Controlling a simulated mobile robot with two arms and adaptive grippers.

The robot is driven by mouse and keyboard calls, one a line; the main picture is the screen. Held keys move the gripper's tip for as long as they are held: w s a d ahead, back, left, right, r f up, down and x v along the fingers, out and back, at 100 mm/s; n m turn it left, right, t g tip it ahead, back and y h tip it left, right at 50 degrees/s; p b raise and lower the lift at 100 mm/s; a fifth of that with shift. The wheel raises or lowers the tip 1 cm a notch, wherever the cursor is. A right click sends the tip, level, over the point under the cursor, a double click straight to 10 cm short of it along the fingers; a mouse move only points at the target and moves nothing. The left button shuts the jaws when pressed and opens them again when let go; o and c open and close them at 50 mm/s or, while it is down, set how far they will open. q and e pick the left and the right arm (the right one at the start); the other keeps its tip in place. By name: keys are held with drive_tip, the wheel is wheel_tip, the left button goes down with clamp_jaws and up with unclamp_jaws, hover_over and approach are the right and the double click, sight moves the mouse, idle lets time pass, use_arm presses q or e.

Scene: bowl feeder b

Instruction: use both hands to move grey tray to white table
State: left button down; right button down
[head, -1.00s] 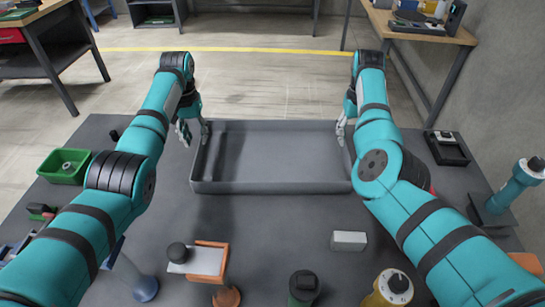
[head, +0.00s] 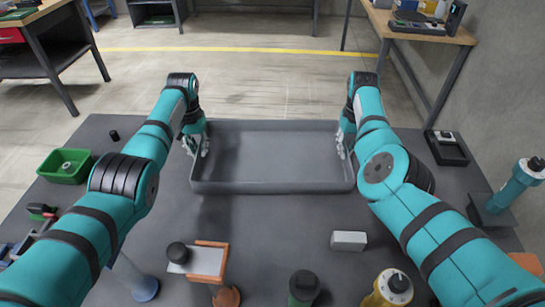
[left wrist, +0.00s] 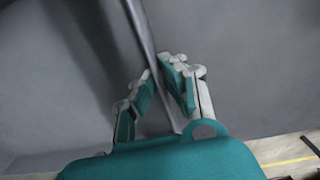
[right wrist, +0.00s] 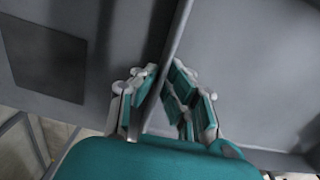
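The grey tray (head: 270,187) lies on the dark table, wide and shallow with low walls. My left gripper (head: 197,146) is at its left wall, one finger outside and one inside. In the left wrist view, the tray wall (left wrist: 138,28) runs between the fingers (left wrist: 158,68), with a narrow gap beside it. My right gripper (head: 345,146) straddles the right wall likewise. In the right wrist view, the wall (right wrist: 182,25) passes between the fingers (right wrist: 166,67), with gaps showing. Both grippers look open, and the tray is not lifted. No white table is clearly identifiable.
The dark table (head: 270,225) also holds a green bin (head: 66,166) at left, a white block (head: 349,240), an orange-framed piece (head: 207,260) and a black tray (head: 446,148) at right. A wooden-topped table (head: 420,27) stands back right.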

use_arm(q)
drive_tip(key=shift+w+r, duration=0.1)
use_arm(e)
drive_tip(key=shift+r, duration=0.1)
idle(0.5)
